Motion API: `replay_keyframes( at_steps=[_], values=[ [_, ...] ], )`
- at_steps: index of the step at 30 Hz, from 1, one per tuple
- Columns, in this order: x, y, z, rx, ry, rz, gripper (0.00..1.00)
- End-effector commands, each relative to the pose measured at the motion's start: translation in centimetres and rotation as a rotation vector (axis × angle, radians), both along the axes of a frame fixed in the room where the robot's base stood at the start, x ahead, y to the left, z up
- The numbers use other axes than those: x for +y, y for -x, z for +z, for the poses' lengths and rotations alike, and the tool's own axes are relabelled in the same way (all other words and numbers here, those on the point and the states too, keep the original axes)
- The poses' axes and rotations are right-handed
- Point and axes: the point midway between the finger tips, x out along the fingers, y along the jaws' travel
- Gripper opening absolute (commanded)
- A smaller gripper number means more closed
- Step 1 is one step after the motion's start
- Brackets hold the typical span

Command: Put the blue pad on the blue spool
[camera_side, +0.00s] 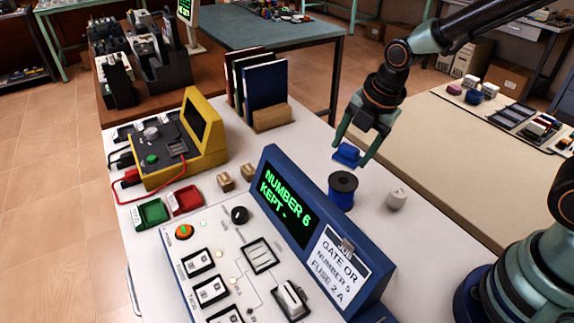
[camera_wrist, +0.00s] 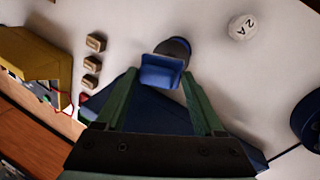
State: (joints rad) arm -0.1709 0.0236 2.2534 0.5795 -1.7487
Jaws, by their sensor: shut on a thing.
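My gripper (camera_side: 351,152) is shut on the blue pad (camera_side: 346,155), a small block with its fingers on either side. The blue spool (camera_side: 341,198) stands upright on the white table, with a dark round top. In the side view the pad shows just above the spool's top, with a small gap. In the wrist view the pad (camera_wrist: 161,73) sits between the green fingers and covers part of the spool (camera_wrist: 177,46) behind it.
The blue sloped console (camera_side: 285,200) with a green-lit display stands close to the left of the spool. A pale knob-like piece (camera_side: 396,200), marked "2 A" in the wrist view (camera_wrist: 242,27), stands to its right. Small tan blocks (camera_side: 226,181) and red and green trays (camera_side: 186,200) lie farther left.

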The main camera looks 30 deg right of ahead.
Motion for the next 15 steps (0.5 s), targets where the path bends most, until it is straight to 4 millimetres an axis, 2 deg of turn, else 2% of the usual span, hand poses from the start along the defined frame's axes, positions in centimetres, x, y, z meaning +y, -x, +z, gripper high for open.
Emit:
replay_keyframes(
  at_steps=[15],
  values=[
    [0.0,0.0,-5.1,0.001,0.0,0.0,0.14]
  ],
)
